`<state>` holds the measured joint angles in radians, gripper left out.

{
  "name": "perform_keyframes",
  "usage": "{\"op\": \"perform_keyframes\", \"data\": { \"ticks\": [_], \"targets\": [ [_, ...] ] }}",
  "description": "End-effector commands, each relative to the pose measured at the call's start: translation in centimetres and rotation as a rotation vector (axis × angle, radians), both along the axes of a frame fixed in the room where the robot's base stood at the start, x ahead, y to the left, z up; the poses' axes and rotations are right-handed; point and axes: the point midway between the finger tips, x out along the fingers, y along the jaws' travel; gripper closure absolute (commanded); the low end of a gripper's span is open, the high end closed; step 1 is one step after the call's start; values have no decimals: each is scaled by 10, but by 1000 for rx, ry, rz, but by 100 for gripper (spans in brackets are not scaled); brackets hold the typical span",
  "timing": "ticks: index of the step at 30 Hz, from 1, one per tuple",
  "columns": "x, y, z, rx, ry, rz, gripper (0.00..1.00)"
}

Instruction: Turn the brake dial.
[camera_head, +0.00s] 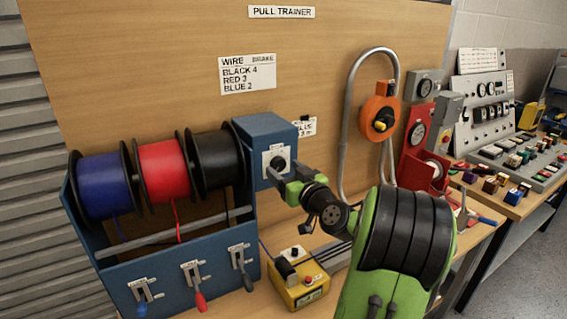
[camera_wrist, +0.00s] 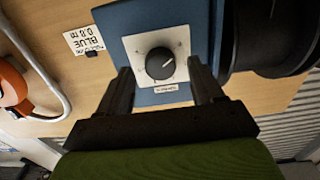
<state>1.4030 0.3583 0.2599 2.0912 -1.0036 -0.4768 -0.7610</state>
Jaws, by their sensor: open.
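The brake dial is a round black knob with a pale pointer line on a white plate, on the front of a blue box (camera_head: 262,130). In the wrist view the dial (camera_wrist: 160,63) sits between and just beyond the fingertips, with its plate (camera_wrist: 140,48) around it. In the head view the dial (camera_head: 277,163) is partly covered by my gripper. My gripper (camera_wrist: 160,80) is open, one finger on each side of the knob; I cannot tell whether either touches it. A label above the spools (camera_head: 247,74) reads "WIRE BRAKE", "BLACK 4", "RED 3", "BLUE 2".
Blue (camera_head: 103,184), red (camera_head: 163,168) and black (camera_head: 212,158) wire spools stand left of the box. Below them are several levers (camera_head: 193,278). A yellow box (camera_head: 300,288) sits on the bench below. An orange pulley (camera_head: 380,117) and grey tube (camera_head: 345,120) are to the right.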

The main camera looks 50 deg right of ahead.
Motion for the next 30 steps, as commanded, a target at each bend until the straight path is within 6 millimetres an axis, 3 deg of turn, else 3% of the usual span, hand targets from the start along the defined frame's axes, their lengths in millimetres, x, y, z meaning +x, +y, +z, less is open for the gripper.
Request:
{"op": "perform_keyframes", "data": {
  "ticks": [4,11,22,30],
  "targets": [
    [14,-4,1,1,0,1,34],
    [15,-5,0,0,0,0,34],
    [15,-5,0,1,1,0,87],
    [15,-5,-1,24,-7,0,90]
  ]
}}
